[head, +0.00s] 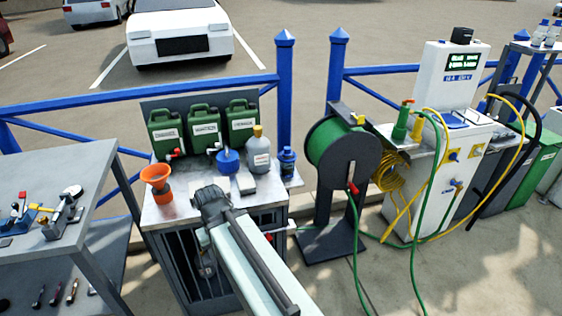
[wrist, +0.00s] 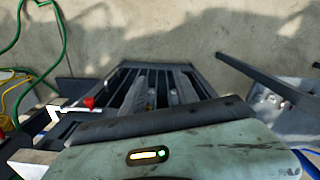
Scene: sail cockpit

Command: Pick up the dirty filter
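I cannot clearly make out a dirty filter in either view. On the workbench top (head: 180,212) in the head view stand a blue rounded item (head: 228,161) and a small flat grey block (head: 246,184); I cannot tell whether either is a filter. My arm reaches over the bench's front edge and bends down at its dark joint. My gripper (head: 206,262) hangs low by the bench's slatted front, partly hidden by my arm. The wrist view shows dark slats (wrist: 160,88) behind my pale green arm housing. The fingertips are not clear, and I see nothing certainly held.
An orange funnel (head: 157,183), green canisters (head: 204,128) and a grey bottle (head: 258,150) crowd the bench. A hose reel (head: 345,150) stands right of it, with a green hose trailing on the ground. A grey tool table (head: 45,185) stands at left.

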